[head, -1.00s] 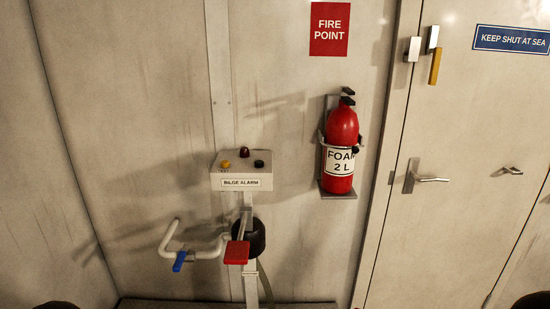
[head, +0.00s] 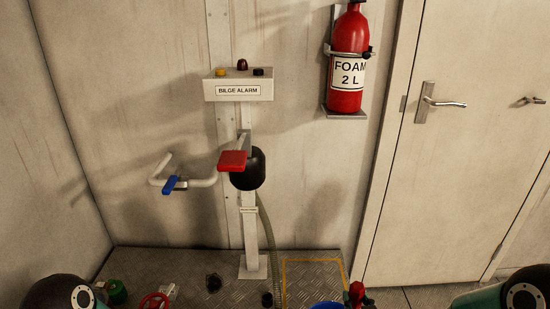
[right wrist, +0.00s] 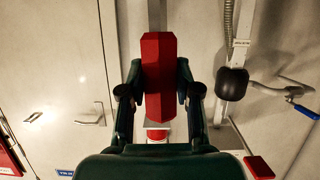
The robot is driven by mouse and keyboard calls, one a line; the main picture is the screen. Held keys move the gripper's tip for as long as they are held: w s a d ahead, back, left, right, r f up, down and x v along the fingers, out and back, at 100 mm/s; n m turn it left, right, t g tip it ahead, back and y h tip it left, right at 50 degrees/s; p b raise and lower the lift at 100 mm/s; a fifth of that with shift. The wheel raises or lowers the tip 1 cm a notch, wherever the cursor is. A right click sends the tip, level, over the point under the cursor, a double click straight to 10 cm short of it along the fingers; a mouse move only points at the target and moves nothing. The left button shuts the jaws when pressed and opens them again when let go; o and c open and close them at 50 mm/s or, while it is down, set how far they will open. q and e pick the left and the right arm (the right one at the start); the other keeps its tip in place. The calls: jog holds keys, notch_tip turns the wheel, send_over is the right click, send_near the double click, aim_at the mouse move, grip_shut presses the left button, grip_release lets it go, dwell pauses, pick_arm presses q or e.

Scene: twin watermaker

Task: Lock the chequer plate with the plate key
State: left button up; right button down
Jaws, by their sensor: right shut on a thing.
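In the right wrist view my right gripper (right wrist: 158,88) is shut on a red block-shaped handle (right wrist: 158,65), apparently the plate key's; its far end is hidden. In the head view a small red piece with dark parts beside it (head: 357,293) shows at the bottom edge, probably the same handle in my right gripper. The chequer plate (head: 315,272) is on the floor at the wall's foot, with a yellow outline on it just behind that red piece. Its lock is not clear to see. My left gripper is out of view.
A post carries the bilge alarm box (head: 238,88), with a black pump body (head: 248,168), white pipe and red lever (head: 232,161). A red valve wheel (head: 155,300) and a blue rim (head: 327,305) are low down. The extinguisher (head: 347,60) and door (head: 450,180) are right.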

notch_tip(320, 180, down, 5)
jog(key=b, duration=0.3)
jog(key=shift+f, duration=0.15)
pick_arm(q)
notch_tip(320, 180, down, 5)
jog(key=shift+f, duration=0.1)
